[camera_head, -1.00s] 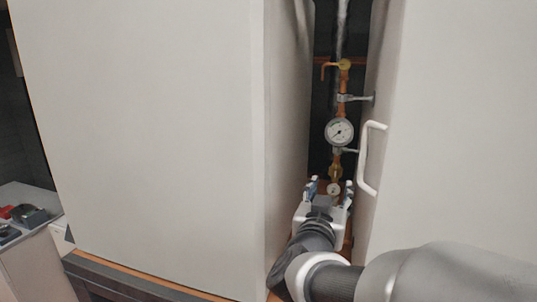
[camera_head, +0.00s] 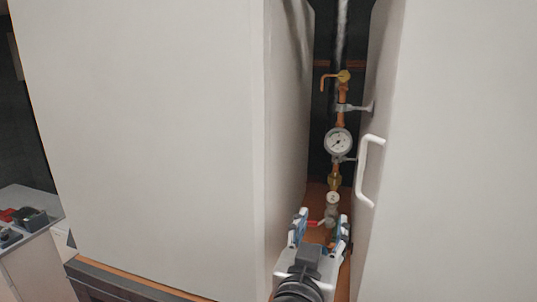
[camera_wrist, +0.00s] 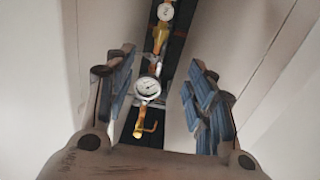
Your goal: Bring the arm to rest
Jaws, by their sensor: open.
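My gripper (camera_head: 320,226) is low in the gap between two large white cabinets in the head view, its fingers pointing up toward the pipework. It is open and empty. In the wrist view its two blue-padded fingers (camera_wrist: 160,95) stand wide apart, with the pipework showing between them. A copper pipe with a round gauge (camera_head: 338,142) runs down the gap. The gauge also shows in the wrist view (camera_wrist: 148,88).
The left white cabinet (camera_head: 150,140) and the right white cabinet (camera_head: 455,150) wall in the narrow gap. A white handle (camera_head: 368,172) sticks out from the right cabinet's edge. A grey side table (camera_head: 30,205) with dark and red items stands at far left.

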